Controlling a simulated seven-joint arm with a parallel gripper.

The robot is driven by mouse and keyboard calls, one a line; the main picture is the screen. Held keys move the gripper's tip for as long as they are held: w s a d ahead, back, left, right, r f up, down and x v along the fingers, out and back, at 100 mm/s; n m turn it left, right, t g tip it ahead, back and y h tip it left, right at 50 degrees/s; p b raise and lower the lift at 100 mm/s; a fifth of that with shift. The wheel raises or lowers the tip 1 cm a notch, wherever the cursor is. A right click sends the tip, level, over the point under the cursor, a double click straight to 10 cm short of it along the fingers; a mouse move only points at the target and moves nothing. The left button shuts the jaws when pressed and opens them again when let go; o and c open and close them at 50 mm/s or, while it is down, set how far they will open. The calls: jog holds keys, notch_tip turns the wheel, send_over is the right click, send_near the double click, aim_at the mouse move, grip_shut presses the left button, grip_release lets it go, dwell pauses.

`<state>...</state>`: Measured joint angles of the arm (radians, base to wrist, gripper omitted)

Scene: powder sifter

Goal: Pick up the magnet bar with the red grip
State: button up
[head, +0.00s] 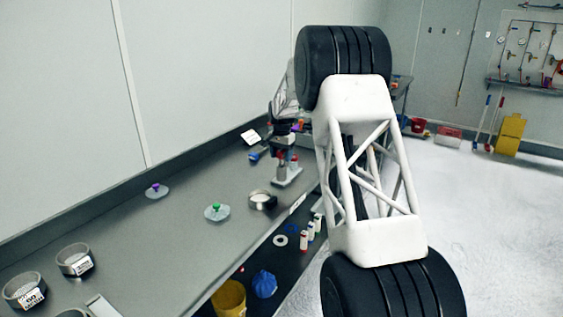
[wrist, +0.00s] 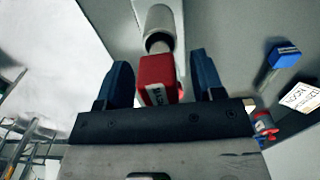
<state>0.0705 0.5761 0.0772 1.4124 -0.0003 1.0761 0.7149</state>
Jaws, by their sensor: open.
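The magnet bar's red grip (wrist: 157,76) lies between the two dark blue fingers of my gripper (wrist: 159,66) in the wrist view. The grip bears a white label with dark letters, partly cut off. A pale grey cylinder (wrist: 160,22) extends from the grip toward the top of the picture. My gripper is open, with a gap seen on both sides of the grip. The lower end of the grip is hidden behind the gripper's body. In the head view my own arm covers much of the middle, and I cannot make out the magnet bar there.
A blue-headed tool (wrist: 283,56), a white card (wrist: 300,97) and a small red item (wrist: 263,122) lie at the right. Along the bench (head: 150,235) stand round sieves (head: 75,260) and a green-knobbed lid (head: 216,212). A yellow bin (head: 229,298) stands below.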

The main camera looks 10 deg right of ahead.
jog(key=shift+f, duration=0.2)
dwell(0.3)
grip_shut()
jog(key=shift+r, duration=0.1)
dwell(0.3)
jog(key=shift+r, duration=4.95)
